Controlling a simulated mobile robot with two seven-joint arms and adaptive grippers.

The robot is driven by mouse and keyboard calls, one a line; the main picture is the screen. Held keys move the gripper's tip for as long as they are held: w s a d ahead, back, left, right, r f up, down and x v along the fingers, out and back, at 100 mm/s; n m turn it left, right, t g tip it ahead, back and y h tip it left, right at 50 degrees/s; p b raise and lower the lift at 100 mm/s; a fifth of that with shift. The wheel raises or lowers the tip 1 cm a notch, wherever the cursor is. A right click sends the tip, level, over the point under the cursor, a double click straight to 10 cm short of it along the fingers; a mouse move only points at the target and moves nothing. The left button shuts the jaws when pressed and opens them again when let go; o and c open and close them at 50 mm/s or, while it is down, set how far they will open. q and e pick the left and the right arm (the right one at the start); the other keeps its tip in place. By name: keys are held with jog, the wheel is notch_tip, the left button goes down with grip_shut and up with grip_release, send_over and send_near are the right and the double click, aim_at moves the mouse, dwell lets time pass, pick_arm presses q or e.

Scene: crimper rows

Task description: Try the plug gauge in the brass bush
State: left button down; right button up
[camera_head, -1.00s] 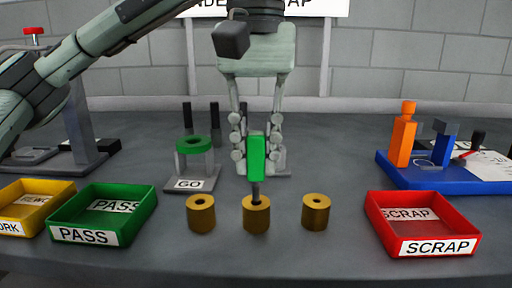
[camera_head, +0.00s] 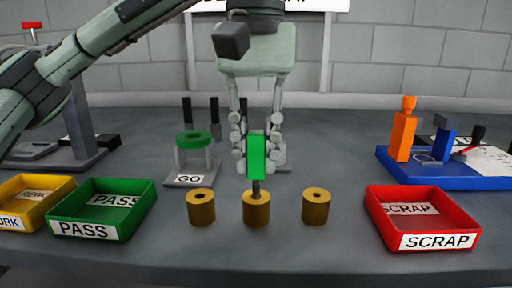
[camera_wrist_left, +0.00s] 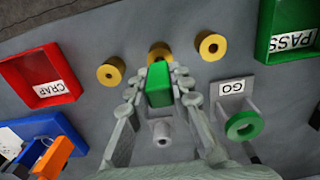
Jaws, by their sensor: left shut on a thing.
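The plug gauge has a green block handle (camera_head: 256,155) and a dark pin (camera_head: 256,187) below it. My left gripper (camera_head: 257,150) is shut on the handle and holds it upright above the middle brass bush (camera_head: 256,210). The pin's lower end meets the bush's top at the bore and is hidden there; I cannot tell how deep it sits. The handle stays clear above the bush. In the left wrist view the handle (camera_wrist_left: 159,85) is between the fingers and partly covers the middle bush (camera_wrist_left: 159,50). My right gripper is not in view.
Brass bushes stand left (camera_head: 201,208) and right (camera_head: 315,207). A green PASS tray (camera_head: 122,235) and yellow tray (camera_head: 60,195) are at left, a red SCRAP tray (camera_head: 470,240) at right. A GO stand (camera_head: 192,165) is behind left, a blue fixture (camera_head: 425,175) behind right.

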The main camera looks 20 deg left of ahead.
aim_at(256, 132)
pick_arm(q)
jog(key=shift+f+b, duration=0.55)
jog(key=shift+f, duration=0.35)
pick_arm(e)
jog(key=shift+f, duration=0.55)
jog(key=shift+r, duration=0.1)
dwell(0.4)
pick_arm(q)
jog(key=shift+r+p, duration=1.25)
jog(key=shift+p, duration=0.05)
jog(key=shift+r+p, duration=0.95)
jog(key=shift+p, duration=0.1)
jog(key=shift+r+p, duration=1.4)
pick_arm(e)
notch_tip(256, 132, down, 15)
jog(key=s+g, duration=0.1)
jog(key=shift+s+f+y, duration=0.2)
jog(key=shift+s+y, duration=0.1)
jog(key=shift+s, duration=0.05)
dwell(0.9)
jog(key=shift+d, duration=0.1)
